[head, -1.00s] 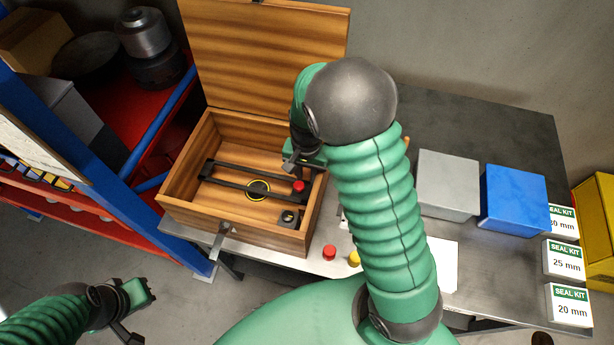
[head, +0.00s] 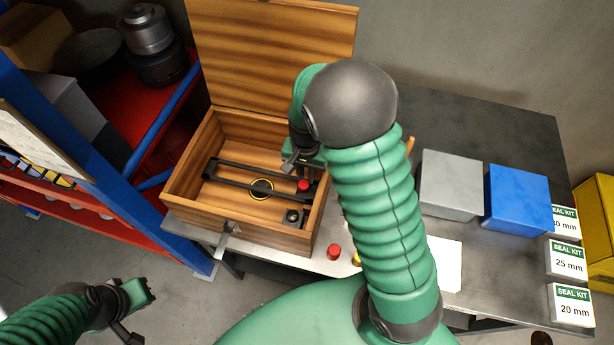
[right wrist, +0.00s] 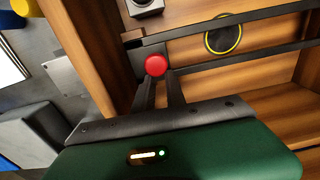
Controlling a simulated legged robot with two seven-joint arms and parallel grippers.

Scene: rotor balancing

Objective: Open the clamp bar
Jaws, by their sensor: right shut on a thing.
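The clamp bar is dark metal and lies inside an open wooden box (head: 182,194). Two roughly parallel dark bars (head: 240,171) show there, and I cannot tell which parts are fixed. A red knob (head: 303,186) is at their right end; it also shows in the right wrist view (right wrist: 155,65). My right gripper (right wrist: 158,84) reaches down into the box, its two dark fingers shut on the red knob. My right arm hides the box's right side in the head view. My left gripper (head: 142,296) hangs low at the left, away from the box; its jaw opening is unclear.
A red cap (head: 334,252) lies in front. Grey (head: 450,185) and blue (head: 517,198) bins stand right.

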